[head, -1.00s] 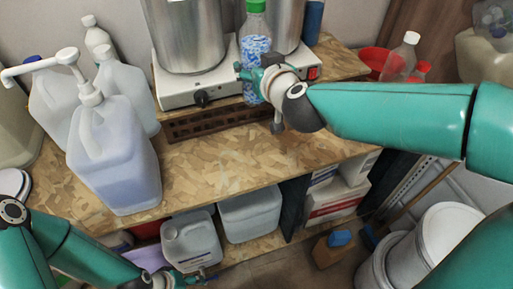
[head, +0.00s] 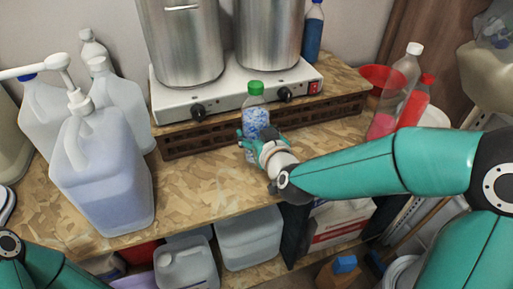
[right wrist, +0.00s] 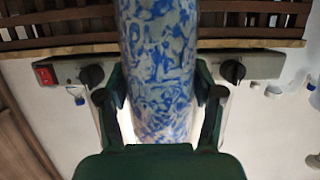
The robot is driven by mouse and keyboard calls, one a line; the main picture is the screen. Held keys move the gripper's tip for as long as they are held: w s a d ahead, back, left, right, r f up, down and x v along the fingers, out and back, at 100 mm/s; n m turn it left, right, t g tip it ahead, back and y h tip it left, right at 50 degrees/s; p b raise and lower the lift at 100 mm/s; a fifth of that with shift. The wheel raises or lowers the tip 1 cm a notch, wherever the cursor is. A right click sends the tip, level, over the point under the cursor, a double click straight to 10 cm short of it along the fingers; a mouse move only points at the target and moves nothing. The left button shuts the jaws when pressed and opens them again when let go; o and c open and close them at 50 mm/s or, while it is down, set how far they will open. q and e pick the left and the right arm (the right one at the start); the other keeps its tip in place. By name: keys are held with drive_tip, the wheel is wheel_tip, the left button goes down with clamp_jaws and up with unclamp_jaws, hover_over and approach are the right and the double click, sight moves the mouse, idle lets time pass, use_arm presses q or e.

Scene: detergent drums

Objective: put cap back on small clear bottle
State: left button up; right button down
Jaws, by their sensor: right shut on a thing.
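A clear bottle with a blue-and-white patterned body (head: 256,116) and a green cap (head: 254,88) is upright in front of the hotplate. My right gripper (head: 258,146) is shut on its lower part. In the right wrist view the patterned bottle body (right wrist: 158,70) fills the space between both fingers, and its cap is not seen. I cannot tell whether its base touches the bench. A clear bottle with a white cap (head: 409,68) stands at the right end of the bench. My left arm shows at the lower left, but its gripper is out of frame.
Two steel pots (head: 183,45) stand on a white hotplate (head: 222,104) above a brown slatted riser (head: 195,138). A large pump jug (head: 105,180) stands left, and a red funnel (head: 378,74) lies right. The wooden bench (head: 195,190) is clear in the front middle.

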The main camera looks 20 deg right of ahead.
idle(0.3)
wheel_tip(320, 180, down, 4)
drive_tip(key=shift+f, duration=0.1)
idle(0.3)
drive_tip(key=shift+c, duration=0.9)
unclamp_jaws()
drive_tip(key=shift+f, duration=0.1)
